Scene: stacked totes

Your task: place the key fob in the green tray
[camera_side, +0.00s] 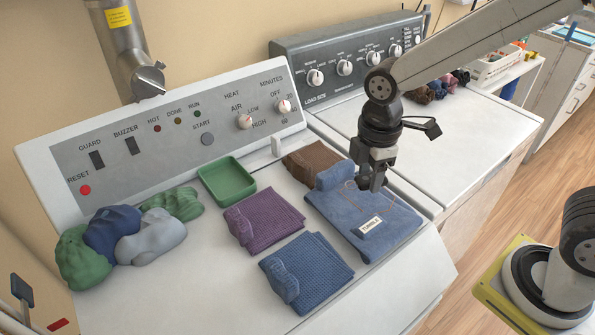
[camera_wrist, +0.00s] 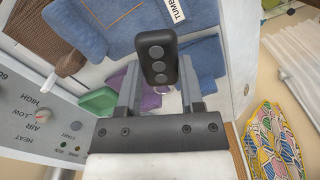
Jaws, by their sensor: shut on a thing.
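There the fob cannot be told apart from the dark fingers. The green tray (camera_side: 203,177) stands on the white dryer top near the control panel, left of my gripper, and looks empty. In the wrist view part of the tray (camera_wrist: 98,101) shows beside the left finger, partly hidden.
A blue towel (camera_side: 335,207) with a white label (camera_side: 370,226) lies below my gripper. A brown cloth (camera_side: 305,165), a purple cloth (camera_side: 268,220) and another blue cloth (camera_side: 315,268) lie nearby. Crumpled cloths (camera_side: 150,240) are heaped at left. The panel (camera_side: 180,135) rises behind the tray.

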